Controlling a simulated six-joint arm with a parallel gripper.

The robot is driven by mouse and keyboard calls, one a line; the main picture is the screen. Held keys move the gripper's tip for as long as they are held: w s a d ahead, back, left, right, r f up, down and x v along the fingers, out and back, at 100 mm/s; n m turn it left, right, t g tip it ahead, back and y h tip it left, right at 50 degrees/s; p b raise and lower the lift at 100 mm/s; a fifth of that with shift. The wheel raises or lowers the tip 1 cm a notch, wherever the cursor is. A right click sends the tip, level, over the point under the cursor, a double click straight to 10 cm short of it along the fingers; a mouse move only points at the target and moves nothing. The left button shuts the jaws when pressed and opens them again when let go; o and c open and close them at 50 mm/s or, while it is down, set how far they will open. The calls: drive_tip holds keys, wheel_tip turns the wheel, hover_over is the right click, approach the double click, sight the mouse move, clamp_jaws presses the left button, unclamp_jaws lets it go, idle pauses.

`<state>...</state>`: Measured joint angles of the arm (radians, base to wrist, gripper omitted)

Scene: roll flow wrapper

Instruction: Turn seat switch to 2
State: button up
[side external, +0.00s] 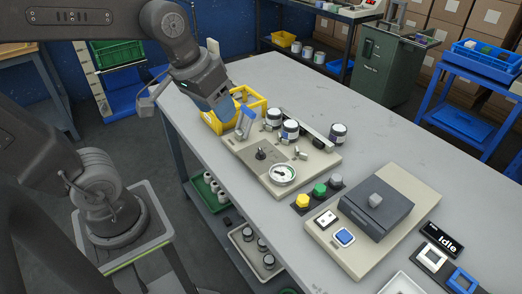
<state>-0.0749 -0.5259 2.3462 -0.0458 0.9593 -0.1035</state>
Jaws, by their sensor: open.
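A beige base plate (312,165) lies on the grey table. A small dark rotary knob (261,154) stands on its left part, close to a round white dial gauge (282,174) with a green mark. I cannot read a "seat" label or any numbers, so which control is the seat switch is unclear. My gripper (236,116) is open above the back left of this plate, by a yellow bin (212,122). It is apart from the knob, and I see nothing held in it; its fingertips are partly hard to make out.
Yellow, green and grey buttons (319,190) are in front. A second beige base (408,227) carries a dark box (376,207); a display (442,239) reads "Idle".

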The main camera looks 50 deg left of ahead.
drive_tip(key=w+a+n, duration=0.1)
drive_tip(key=w, duration=0.2)
drive_tip(key=w+a+f+n+g, duration=0.1)
drive_tip(key=w, duration=0.1)
drive_tip(key=w+a+n+g, duration=0.1)
drive_tip(key=w+a+n, duration=0.1)
drive_tip(key=w, duration=0.1)
drive_tip(key=shift+w+f+h, duration=0.3)
drive_tip(key=shift+f+h, duration=0.1)
drive_tip(key=shift+c, duration=0.9)
drive_tip(key=n+g+h, duration=0.3)
drive_tip(key=n+g, duration=0.1)
drive_tip(key=n, duration=0.4)
hover_over(261, 152)
drive_tip(key=w+a, duration=0.2)
drive_tip(key=a, duration=0.3)
wheel_tip(261, 152, down, 13)
drive_tip(key=x, duration=1.3)
drive_tip(key=shift+d+f, duration=0.25)
drive_tip(key=c, duration=0.6)
drive_tip(key=shift+o, duration=0.2)
drive_tip(key=shift+w, duration=0.1)
